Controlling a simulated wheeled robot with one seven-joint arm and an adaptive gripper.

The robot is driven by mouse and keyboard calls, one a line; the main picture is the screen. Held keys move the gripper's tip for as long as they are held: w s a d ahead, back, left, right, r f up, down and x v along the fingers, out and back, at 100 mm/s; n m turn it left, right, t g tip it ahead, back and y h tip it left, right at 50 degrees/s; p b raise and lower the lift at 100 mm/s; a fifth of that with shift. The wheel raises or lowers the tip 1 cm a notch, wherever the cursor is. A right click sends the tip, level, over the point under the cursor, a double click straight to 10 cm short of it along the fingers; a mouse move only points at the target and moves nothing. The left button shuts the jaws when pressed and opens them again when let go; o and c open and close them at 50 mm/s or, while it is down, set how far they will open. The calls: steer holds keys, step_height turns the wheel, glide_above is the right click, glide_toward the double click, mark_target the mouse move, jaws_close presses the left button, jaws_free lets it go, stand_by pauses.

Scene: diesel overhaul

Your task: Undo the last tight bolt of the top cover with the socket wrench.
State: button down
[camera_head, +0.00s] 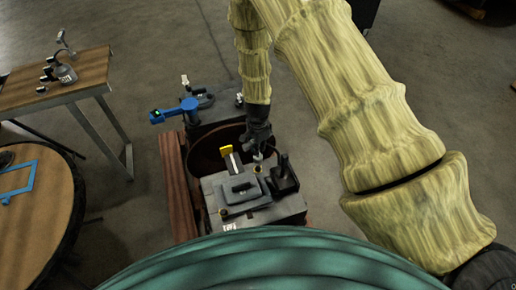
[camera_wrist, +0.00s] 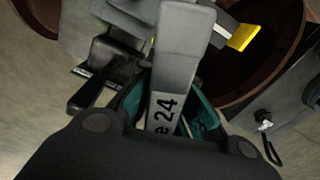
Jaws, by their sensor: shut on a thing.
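The grey engine block with its top cover (camera_head: 240,190) stands below my arm in the head view. Small brass-coloured bolt heads, one of them a bolt (camera_head: 222,212) at the front left, show around the cover. My gripper (camera_head: 258,145) is over the far right side of the block. In the wrist view my gripper (camera_wrist: 168,112) is shut on the grey socket wrench (camera_wrist: 180,45), marked "e 24", between its teal pads. The wrench's far end reaches over the block. Whether its socket sits on a bolt is hidden.
A black part with a handle (camera_head: 284,178) stands close to the right of the cover. A yellow-tipped part (camera_head: 226,150) rises behind it. A blue tool (camera_head: 172,112) lies at the back left. A wooden table (camera_head: 85,75) and a round table (camera_head: 40,225) stand left.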

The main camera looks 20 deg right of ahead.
step_height(320, 180, up, 2)
steer(key=shift+r+p, duration=0.25)
steer(key=shift+p, duration=0.3)
steer(key=s+a, duration=0.2)
steer(key=s, duration=0.4)
steer(key=shift+s, duration=0.35)
steer(key=shift+f, duration=0.15)
